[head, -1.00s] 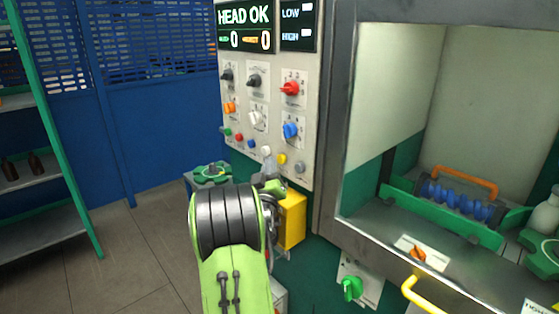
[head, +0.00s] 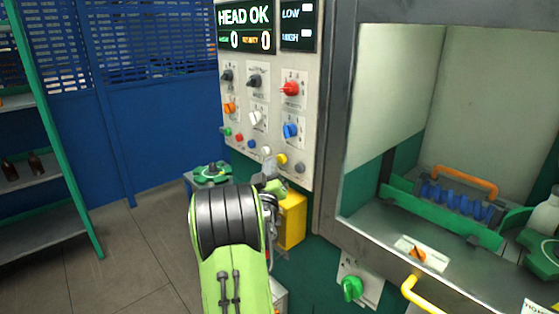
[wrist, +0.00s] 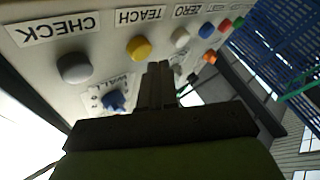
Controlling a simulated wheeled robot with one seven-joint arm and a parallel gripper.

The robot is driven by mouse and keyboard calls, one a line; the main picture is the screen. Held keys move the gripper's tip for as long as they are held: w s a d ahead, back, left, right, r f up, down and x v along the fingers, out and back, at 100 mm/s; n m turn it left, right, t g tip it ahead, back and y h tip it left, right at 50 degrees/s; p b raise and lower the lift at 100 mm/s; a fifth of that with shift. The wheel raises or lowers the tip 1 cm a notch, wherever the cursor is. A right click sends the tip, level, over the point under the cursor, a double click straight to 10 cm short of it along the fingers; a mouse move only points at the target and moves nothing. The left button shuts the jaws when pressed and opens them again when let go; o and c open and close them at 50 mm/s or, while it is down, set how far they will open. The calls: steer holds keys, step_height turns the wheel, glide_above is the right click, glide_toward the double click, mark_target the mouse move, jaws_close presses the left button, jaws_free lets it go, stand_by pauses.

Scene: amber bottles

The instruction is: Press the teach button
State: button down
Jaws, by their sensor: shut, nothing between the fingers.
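The teach button is the yellow round button (wrist: 139,47) under an upside-down TEACH label in the wrist view. In the head view the yellow button (head: 282,159) is low on the pale control panel (head: 310,130). My gripper (wrist: 159,68) is shut and empty. In the wrist view its fingertips appear just below and right of the yellow button, between it and the white ZERO button (wrist: 180,37). I cannot tell how far they are from the panel.
A grey CHECK button (wrist: 74,67) neighbours the yellow one. Blue, red and green buttons continue the row, with a blue knob (wrist: 114,100) close by. The display (head: 245,28) reads HEAD OK. A yellow box (head: 291,220) sits below the panel. An open chamber stands at right.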

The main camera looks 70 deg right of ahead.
steer(key=shift+s+d, duration=0.2)
steer(key=shift+d, duration=0.1)
steer(key=shift+s+d+p, duration=0.2)
steer(key=shift+d+p, duration=0.2)
steer(key=shift+p, duration=0.25)
stand_by(0.5)
steer(key=shift+a, duration=0.1)
steer(key=shift+w+a+b, duration=0.35)
steer(key=shift+a+b, duration=0.3)
steer(key=shift+b, duration=0.4)
steer(key=a+b, duration=0.1)
steer(key=w+a+b, duration=0.1)
steer(key=a+b, duration=0.1)
steer(key=w+a+b, duration=0.1)
steer(key=shift+w+a+b, duration=0.15)
steer(key=shift+a+b, duration=0.1)
steer(key=shift+b, duration=0.15)
stand_by(0.4)
